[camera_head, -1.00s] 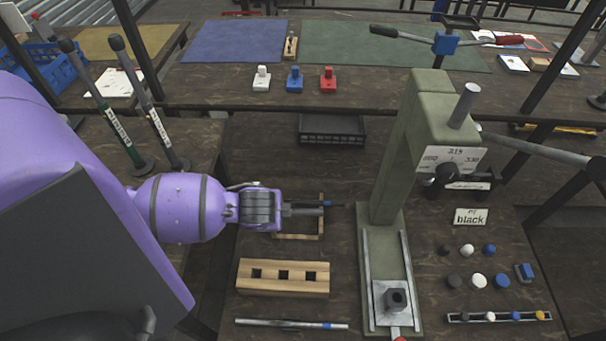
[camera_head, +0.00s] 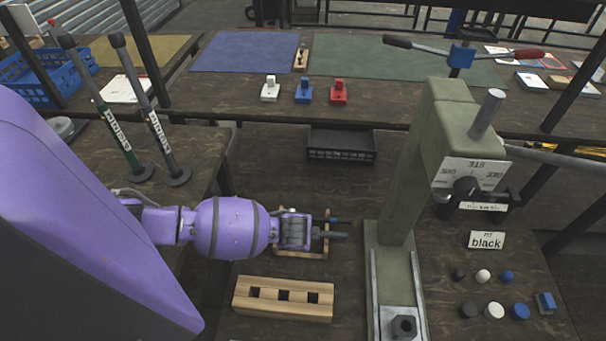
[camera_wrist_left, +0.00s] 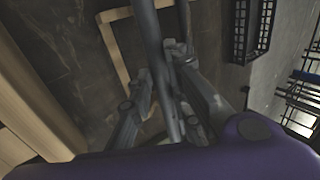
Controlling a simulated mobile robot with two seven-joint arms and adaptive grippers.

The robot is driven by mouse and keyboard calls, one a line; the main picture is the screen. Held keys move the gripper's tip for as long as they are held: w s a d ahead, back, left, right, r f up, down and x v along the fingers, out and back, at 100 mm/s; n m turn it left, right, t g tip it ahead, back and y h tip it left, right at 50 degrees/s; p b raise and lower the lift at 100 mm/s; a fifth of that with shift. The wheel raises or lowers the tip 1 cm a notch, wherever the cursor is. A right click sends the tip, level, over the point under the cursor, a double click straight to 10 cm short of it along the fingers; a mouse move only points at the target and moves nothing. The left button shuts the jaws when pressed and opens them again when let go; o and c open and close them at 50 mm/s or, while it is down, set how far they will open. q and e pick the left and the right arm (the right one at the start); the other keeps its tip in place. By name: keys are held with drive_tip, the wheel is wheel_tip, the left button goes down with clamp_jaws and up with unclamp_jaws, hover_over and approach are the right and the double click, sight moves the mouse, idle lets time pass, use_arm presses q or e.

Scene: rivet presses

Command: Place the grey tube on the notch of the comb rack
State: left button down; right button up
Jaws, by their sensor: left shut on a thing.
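My left gripper (camera_head: 330,235) is shut on the grey tube. In the left wrist view the tube (camera_wrist_left: 153,35) runs lengthwise between the fingers (camera_wrist_left: 170,95) and past their tips. In the head view the gripper reaches over a pale wooden frame (camera_head: 300,254), which also shows in the wrist view (camera_wrist_left: 108,35). This frame may be the comb rack; its notches cannot be made out. A thin dark piece with a blue part (camera_head: 335,220) shows beside the fingers; I cannot tell whether it belongs to the tube. My right gripper is not in view.
A wooden block with three square holes (camera_head: 283,311) lies in front of the frame. A green rivet press (camera_head: 396,215) stands close on the right. A black crate (camera_head: 341,155) sits behind. Several small caps and a "black" sign (camera_head: 487,241) are right of the press.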

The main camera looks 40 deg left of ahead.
use_arm(q)
drive_tip(key=shift+w+d+f, duration=0.3)
drive_tip(key=shift+w+f, duration=0.1)
drive_tip(key=shift+f, duration=0.15)
wheel_tip(320, 180, down, 3)
drive_tip(key=shift+w+d+r+b, duration=0.1)
drive_tip(key=shift+r+b, duration=0.1)
drive_tip(key=shift+b, duration=0.15)
drive_tip(key=shift+f, duration=0.35)
drive_tip(key=c, duration=1.6)
unclamp_jaws()
drive_tip(key=shift+c, duration=0.2)
drive_tip(key=p+v, duration=0.2)
drive_tip(key=v, duration=1)
